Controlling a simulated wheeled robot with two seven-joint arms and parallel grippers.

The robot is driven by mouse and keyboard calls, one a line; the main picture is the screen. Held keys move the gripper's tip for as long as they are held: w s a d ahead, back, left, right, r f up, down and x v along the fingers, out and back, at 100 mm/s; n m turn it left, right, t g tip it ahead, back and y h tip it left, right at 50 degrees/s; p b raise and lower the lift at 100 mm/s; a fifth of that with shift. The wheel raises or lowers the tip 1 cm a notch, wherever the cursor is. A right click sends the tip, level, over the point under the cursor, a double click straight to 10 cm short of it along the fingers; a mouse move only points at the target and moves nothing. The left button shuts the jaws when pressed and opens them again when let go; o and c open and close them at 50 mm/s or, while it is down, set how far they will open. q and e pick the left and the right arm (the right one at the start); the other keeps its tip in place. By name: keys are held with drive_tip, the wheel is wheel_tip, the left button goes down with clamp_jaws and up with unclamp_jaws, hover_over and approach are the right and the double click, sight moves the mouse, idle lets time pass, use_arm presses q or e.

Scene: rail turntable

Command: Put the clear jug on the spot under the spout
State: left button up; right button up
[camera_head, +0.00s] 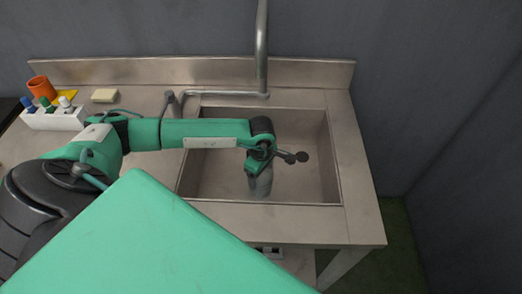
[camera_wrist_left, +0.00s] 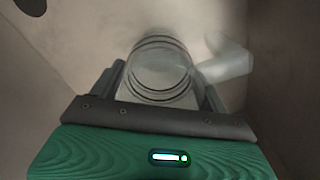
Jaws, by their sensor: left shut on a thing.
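The clear jug (camera_wrist_left: 160,72) is between the fingers of my left gripper (camera_wrist_left: 160,90), seen from above with its round ringed rim facing the wrist camera. Its handle (camera_wrist_left: 230,62) sticks out to the right. In the head view my left gripper (camera_head: 260,182) points down inside the sink (camera_head: 220,180), and a greyish shape at its fingers is too small to separate from them. The spout is the grey tap pipe (camera_head: 262,50) rising behind the sink. No marked spot can be made out under it. My right gripper is not in view.
Steel walls surround the sink, with a raised backsplash (camera_head: 150,70) behind. A white rack (camera_head: 55,119) with coloured tops, an orange cup (camera_head: 41,87) and a yellowish sponge (camera_head: 105,96) stand on the left counter. The sink's right side looks clear.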

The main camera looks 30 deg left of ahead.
use_arm(q)
drive_tip(key=o, duration=1)
drive_tip(key=shift+o, duration=0.2)
drive_tip(key=shift+r, duration=0.15)
wheel_tip(320, 180, up, 7)
drive_tip(key=b, duration=0.1)
drive_tip(key=shift+r, duration=0.2)
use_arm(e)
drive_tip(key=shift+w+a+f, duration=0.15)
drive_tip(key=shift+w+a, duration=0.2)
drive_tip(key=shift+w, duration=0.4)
